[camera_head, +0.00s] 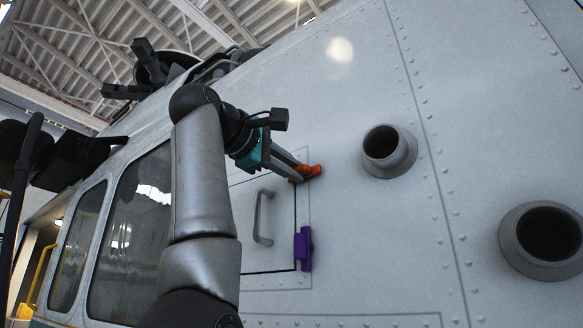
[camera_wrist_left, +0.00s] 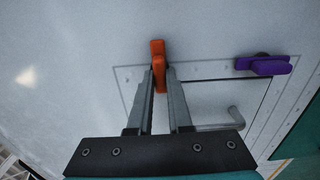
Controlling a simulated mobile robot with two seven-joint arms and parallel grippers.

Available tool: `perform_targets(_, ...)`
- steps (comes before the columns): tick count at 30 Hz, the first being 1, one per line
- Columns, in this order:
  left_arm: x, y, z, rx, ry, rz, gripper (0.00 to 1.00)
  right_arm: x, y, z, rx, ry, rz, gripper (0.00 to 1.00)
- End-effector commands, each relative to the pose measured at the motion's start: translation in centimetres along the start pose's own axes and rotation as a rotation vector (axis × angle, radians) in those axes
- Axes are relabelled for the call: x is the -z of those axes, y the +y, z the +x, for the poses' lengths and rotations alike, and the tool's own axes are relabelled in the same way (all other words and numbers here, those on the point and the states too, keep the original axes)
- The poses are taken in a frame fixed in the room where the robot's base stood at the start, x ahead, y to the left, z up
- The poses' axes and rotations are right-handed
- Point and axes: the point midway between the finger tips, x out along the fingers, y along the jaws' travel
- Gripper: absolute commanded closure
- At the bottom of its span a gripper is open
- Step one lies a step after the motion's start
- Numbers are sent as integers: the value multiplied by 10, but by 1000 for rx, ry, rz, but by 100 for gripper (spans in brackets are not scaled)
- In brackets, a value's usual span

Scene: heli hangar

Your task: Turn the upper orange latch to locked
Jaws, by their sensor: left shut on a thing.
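The upper orange latch (camera_head: 311,171) sits at the upper right corner of a small hatch door (camera_head: 280,205) on the grey helicopter side. Its handle lies roughly level in the head view, tilted slightly up to the right. My left gripper (camera_head: 296,174) comes in from the left and is shut on the orange latch. In the left wrist view, the two fingers of the left gripper (camera_wrist_left: 160,78) stand on either side of the orange latch (camera_wrist_left: 158,50), which partly shows beyond the tips. My right gripper is not in view.
A purple latch (camera_head: 303,248) stands upright at the door's lower right edge; it also shows in the left wrist view (camera_wrist_left: 263,66). A grey door handle (camera_head: 262,218) stands out left of it. Two round pipe stubs (camera_head: 388,151) (camera_head: 546,238) jut out to the right.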

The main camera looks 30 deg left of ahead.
Motion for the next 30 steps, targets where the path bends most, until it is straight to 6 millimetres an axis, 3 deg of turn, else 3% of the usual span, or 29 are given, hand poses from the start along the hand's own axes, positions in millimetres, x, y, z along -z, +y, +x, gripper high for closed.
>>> perform_targets(6, 1, 0, 0, 0, 1, -3, 100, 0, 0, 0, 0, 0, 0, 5)
perform_targets(7, 1, 0, 0, 0, 1, -3, 80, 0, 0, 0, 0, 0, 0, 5)
perform_targets(15, 0, 0, 0, 0, 0, -1, 52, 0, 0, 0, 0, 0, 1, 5)
perform_targets(24, 0, 0, -4, -2, 0, 0, 52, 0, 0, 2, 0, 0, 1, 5)
perform_targets(30, 0, -1, -36, -7, 1, 0, 52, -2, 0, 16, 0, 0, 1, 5)
